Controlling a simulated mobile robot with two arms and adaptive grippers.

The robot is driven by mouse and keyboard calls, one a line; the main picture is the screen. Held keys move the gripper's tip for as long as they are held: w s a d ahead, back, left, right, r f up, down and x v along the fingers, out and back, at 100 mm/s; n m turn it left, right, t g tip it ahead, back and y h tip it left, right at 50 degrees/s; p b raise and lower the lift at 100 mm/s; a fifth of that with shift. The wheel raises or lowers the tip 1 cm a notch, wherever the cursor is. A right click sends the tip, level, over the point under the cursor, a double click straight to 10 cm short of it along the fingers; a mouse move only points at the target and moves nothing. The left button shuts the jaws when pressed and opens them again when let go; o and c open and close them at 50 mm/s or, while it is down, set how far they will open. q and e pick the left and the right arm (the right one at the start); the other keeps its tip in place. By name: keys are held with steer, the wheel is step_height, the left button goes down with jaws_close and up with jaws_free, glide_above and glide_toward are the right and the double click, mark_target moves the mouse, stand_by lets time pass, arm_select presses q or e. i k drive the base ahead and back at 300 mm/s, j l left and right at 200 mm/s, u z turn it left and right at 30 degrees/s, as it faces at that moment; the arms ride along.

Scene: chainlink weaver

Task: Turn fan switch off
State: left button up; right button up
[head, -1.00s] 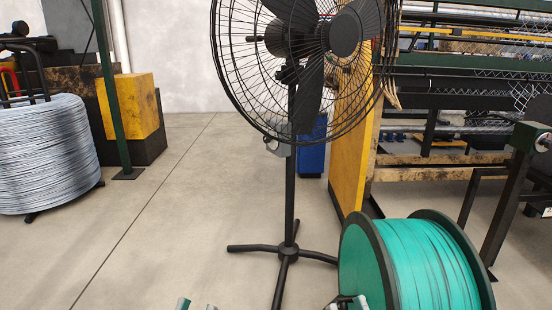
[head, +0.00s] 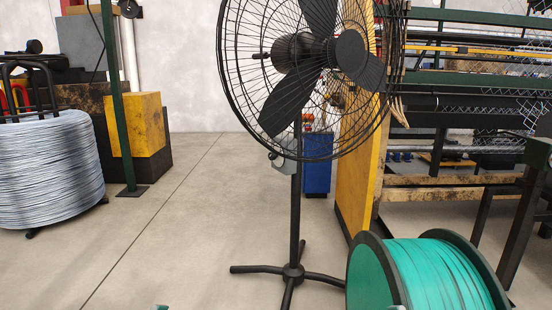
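A black pedestal fan (head: 318,60) stands upright in the middle of the head view, its round wire cage facing right. A small grey switch box (head: 284,167) sits on the pole just below the cage, partly behind the cage's lower edge. The position of its switch is too small to tell. Only a tip of my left gripper (head: 160,307) shows at the bottom edge, left of the fan's foot. A sliver of my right gripper (head: 397,307) shows at the bottom edge, in front of the green spool. Both are well below and apart from the switch box; their fingers are mostly hidden.
A spool of green wire (head: 440,275) lies right of the fan's foot (head: 292,272). A yellow panel and the weaving machine (head: 450,100) stand behind at right. A blue bin (head: 317,172) is behind the pole. A grey wire coil (head: 50,170) is at left. Floor between is clear.

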mark_target(271, 156)
steer(key=i+j+z, duration=0.3)
steer(key=i+j, duration=0.5)
steer(key=i, duration=0.15)
steer(key=i+j+z, duration=0.3)
steer(key=i+j, duration=0.55)
steer(key=j, duration=0.2)
